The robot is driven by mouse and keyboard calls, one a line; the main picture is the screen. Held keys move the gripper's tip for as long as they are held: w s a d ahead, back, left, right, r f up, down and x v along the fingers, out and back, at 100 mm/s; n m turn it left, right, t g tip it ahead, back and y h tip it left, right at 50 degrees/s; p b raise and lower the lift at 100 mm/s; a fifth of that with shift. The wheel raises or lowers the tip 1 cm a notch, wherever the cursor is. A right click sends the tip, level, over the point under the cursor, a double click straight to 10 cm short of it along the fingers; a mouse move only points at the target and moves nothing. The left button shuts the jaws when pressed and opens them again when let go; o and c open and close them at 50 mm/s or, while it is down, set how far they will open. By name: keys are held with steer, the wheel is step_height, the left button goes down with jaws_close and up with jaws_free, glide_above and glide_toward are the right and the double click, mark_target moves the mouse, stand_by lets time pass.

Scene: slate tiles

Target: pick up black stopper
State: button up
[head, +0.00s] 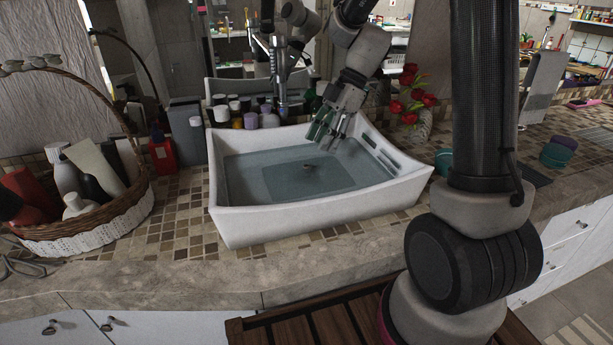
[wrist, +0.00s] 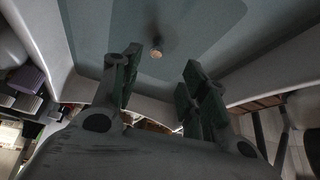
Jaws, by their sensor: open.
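The stopper (head: 309,167) is a small dark thing on the floor of the white sink (head: 320,218), near the middle of the basin. In the wrist view it shows as a small round shape with a pale brownish face (wrist: 156,53) and a dark patch beside it. My gripper (head: 329,132) hangs over the back right part of the sink, above the stopper and apart from it. In the wrist view its two fingers (wrist: 160,75) are spread with nothing between them, and the stopper shows beyond the gap. The exact height between them is hard to tell.
A wicker basket (head: 137,212) of bottles stands left of the sink. Several jars and bottles (head: 250,121) line its back edge, with a tap (head: 281,95) behind. A vase of red flowers (head: 421,125) stands at the back right. The raised sink walls surround the basin.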

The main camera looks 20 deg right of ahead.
mark_target(308, 166)
steer(key=x, duration=0.8)
steer(key=shift+w, duration=0.35)
jaws_close()
